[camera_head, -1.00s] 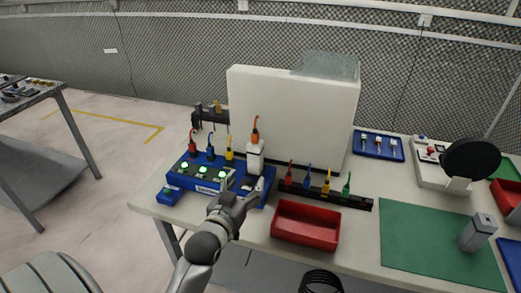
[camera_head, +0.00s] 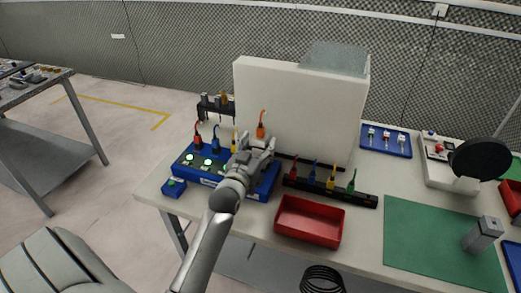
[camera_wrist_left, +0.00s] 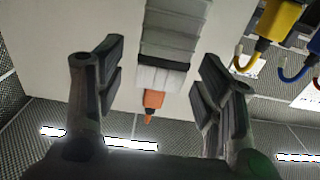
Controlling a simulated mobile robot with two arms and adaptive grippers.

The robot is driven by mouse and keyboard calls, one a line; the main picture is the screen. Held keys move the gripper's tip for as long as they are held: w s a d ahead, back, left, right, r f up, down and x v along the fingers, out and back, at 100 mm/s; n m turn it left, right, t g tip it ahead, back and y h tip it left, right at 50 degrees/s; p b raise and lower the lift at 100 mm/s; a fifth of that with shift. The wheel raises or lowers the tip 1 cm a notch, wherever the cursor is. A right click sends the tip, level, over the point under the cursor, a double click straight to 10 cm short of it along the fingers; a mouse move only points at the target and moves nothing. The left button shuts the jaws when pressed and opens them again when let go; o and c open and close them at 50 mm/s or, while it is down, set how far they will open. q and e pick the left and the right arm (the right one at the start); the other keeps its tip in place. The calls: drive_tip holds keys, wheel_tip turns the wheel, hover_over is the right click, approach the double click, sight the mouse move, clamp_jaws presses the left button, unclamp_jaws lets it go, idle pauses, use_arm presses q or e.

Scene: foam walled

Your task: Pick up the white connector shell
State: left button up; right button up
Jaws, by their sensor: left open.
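The white connector shell (camera_wrist_left: 160,77) shows in the left wrist view as a pale block with an orange plug (camera_wrist_left: 153,99) at one end. In the head view the orange plug (camera_head: 261,130) stands up above my left gripper (camera_head: 257,147), which hides most of the shell. My left gripper is open. In the left wrist view its two fingers (camera_wrist_left: 162,62) appear on either side of the shell, with a gap on each side. I cannot tell how deep the shell sits between them. My right gripper is not in view.
A blue box (camera_head: 197,172) with green lights and red, blue and yellow plugs lies left of the gripper. A white panel (camera_head: 300,105) stands close behind. A black rack (camera_head: 345,195) with several plugs and a red bin (camera_head: 308,222) are to the right.

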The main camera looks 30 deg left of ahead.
use_arm(q)
drive_tip(key=shift+x, duration=1.45)
drive_tip(key=shift+f, duration=0.1)
drive_tip(key=shift+s, duration=0.1)
drive_tip(key=shift+c, duration=0.7)
drive_tip(key=c, duration=1)
